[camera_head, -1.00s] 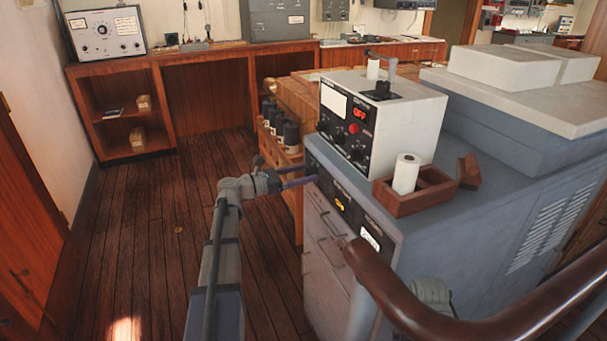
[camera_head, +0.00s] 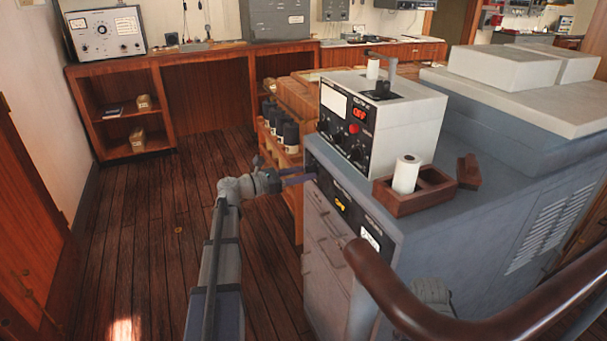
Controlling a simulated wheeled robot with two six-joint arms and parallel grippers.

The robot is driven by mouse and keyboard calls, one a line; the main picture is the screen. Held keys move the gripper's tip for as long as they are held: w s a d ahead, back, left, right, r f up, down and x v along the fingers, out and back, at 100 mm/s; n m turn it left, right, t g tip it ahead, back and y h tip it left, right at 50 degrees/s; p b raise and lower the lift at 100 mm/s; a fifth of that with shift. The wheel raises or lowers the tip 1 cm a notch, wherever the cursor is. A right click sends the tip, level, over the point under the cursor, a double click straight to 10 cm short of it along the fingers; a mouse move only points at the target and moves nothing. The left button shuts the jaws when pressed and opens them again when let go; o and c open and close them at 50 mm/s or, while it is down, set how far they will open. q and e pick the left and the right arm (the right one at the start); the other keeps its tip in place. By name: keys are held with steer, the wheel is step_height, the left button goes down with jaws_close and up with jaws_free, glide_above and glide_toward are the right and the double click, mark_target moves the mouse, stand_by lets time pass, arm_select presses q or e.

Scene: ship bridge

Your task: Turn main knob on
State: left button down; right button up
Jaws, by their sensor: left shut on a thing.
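My left gripper (camera_head: 306,178) is at the left end of the dark panel (camera_head: 334,192) on the front of the grey console. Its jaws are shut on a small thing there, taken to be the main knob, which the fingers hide. The white instrument box (camera_head: 420,112) on top of the console has a red display (camera_head: 359,113) reading OFF. A small yellow lit label (camera_head: 341,205) and a white gauge (camera_head: 370,239) show further right on the dark panel.
A brown curved handrail (camera_head: 400,300) crosses the lower right in front of the console. A wooden tray (camera_head: 410,203) with a white roll (camera_head: 406,174) stands on the console top. The plank floor (camera_head: 130,240) at left is clear.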

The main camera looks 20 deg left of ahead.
arm_select(q)
steer(key=shift+m, duration=0.3)
steer(key=m, duration=0.5)
steer(key=shift+m, duration=0.3)
steer(key=m, duration=0.5)
steer(key=shift+m, duration=0.4)
steer(key=shift+c, duration=2.1)
jaws_free()
steer(key=v, duration=0.7)
steer(key=shift+s+a, duration=0.25)
steer(key=shift+s, duration=0.05)
steer(key=shift+d, duration=0.1)
